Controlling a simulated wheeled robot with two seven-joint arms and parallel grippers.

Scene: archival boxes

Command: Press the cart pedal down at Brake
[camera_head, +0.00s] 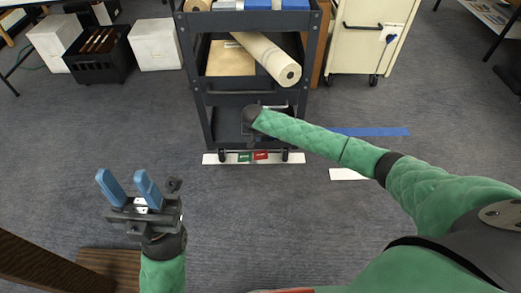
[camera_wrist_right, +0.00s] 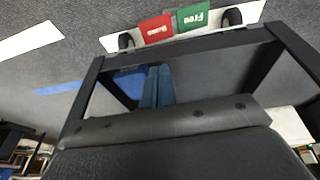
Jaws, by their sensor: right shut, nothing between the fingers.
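The dark cart (camera_head: 197,100) stands at the top middle of the head view. At its foot are a green pedal (camera_head: 245,156) marked Free and a red pedal (camera_head: 261,155), the Brake one. Both also show in the wrist view, the red pedal (camera_wrist_right: 157,28) beside the green one (camera_wrist_right: 193,17). My right gripper (camera_wrist_right: 158,70) is shut and empty, its blue fingers together, short of the pedals in that picture. In the head view my right wrist hides most of it before the cart's lower part. My left gripper (camera_head: 123,178) is open and empty at lower left, away from the cart.
A long roll (camera_head: 265,57) sticks out over the cart's middle shelf. A white strip (camera_head: 213,159) lies under the cart's front, and a blue strip (camera_head: 372,132) lies to its right. A cream cabinet (camera_head: 355,50) stands behind right. Carpet in front of the cart is clear.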

